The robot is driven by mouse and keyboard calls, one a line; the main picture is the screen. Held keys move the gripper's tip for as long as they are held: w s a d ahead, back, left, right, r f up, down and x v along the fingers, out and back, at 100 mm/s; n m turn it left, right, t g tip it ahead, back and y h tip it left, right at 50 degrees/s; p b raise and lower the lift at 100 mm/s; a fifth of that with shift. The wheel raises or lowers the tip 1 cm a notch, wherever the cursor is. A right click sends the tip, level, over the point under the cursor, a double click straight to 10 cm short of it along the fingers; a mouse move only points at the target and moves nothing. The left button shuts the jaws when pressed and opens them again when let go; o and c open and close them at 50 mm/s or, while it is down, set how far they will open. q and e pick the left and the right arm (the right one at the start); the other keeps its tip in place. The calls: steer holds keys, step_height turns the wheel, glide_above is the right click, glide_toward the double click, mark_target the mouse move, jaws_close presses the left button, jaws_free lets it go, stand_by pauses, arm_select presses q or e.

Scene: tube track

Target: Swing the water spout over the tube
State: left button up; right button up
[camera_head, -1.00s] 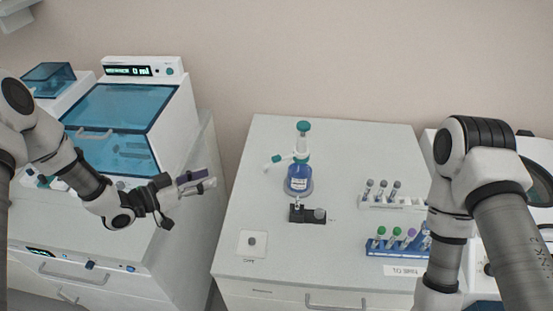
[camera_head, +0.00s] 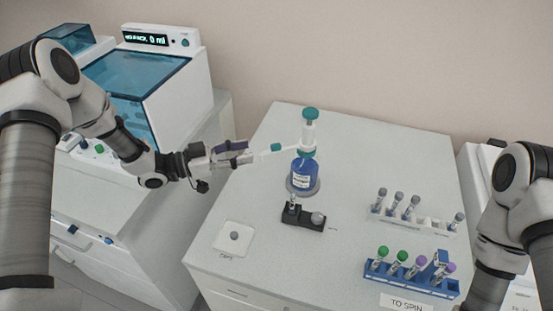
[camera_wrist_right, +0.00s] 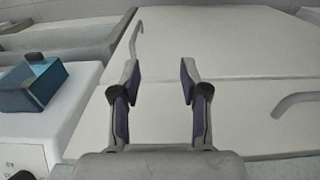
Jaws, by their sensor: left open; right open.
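The dispenser bottle (camera_head: 305,174), blue with a white pump and teal cap, stands on the middle cabinet top. Its white spout (camera_head: 291,150) points left and ends in a teal tip (camera_head: 276,147). A small tube (camera_head: 294,203) stands upright in a black holder (camera_head: 303,217) in front of the bottle, so the spout is not above it. My left gripper (camera_head: 246,152) is open, with its fingers just left of the spout tip; I cannot tell whether they touch it. My right gripper (camera_wrist_right: 158,82) is open and empty before pale cabinet fronts in the right wrist view.
A blue rack (camera_head: 410,279) of capped tubes and a white rack (camera_head: 420,221) with grey-capped tubes stand to the right. A white pad with a grey button (camera_head: 234,236) lies at the front left. A blue-lidded machine (camera_head: 140,85) stands at the left.

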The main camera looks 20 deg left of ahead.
mark_target(275, 150)
arm_select(q)
steer(key=p+x, duration=0.1)
steer(key=x, duration=0.4)
steer(key=f+p+x, duration=0.1)
steer(key=x, duration=0.2)
steer(key=shift+d+p, duration=0.2)
steer(key=shift+p, duration=0.1)
steer(key=shift+w+d, duration=0.2)
steer(key=shift+d, duration=0.05)
steer(key=shift+s+a, duration=0.1)
steer(key=shift+a, duration=0.05)
jaws_close()
arm_select(e)
steer(key=shift+w+d+r, duration=0.15)
steer(key=shift+d+r, duration=0.1)
steer(key=shift+r, duration=0.35)
